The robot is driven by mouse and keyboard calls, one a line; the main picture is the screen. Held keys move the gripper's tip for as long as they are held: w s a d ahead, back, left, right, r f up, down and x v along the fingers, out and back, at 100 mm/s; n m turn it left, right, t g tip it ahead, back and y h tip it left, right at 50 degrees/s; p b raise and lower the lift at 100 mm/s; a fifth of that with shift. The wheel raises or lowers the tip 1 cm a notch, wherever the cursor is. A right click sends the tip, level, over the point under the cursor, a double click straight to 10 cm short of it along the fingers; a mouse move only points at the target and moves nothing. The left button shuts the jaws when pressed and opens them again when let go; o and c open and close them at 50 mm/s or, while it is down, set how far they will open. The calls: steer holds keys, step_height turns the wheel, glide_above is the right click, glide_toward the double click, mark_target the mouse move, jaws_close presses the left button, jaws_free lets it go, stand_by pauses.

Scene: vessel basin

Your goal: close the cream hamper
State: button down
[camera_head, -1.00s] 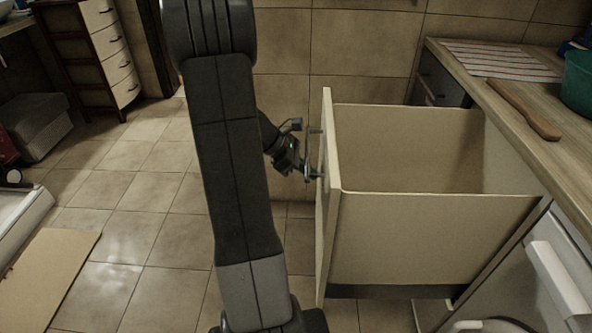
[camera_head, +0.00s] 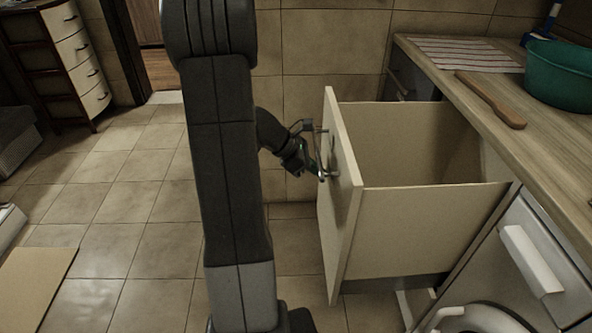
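The cream hamper (camera_head: 430,232) is a deep, open-topped pull-out box under the counter at right. It stands part-way out, and its inside looks empty. Its front panel (camera_head: 345,215) faces left and carries a metal bar handle (camera_head: 329,160). My gripper (camera_head: 317,166) is at the outer side of this panel, with its fingers at the handle. The fingertips are small and overlap the handle, so I cannot tell whether they are closed around it.
A wooden counter (camera_head: 545,130) runs along the right, with a striped cloth (camera_head: 465,54), a wooden board (camera_head: 491,101) and a green tub (camera_head: 562,78) on it. A white appliance (camera_head: 530,260) stands below it.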

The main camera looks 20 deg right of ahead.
steer(key=s+d+p, duration=0.1)
steer(key=s+d, duration=0.2)
steer(key=d, duration=1.2)
steer(key=s+d+p, duration=0.1)
steer(key=s+d, duration=0.3)
steer(key=d, duration=1.1)
steer(key=shift+s+d, duration=0.2)
steer(key=shift+d, duration=0.15)
steer(key=shift+r, duration=0.2)
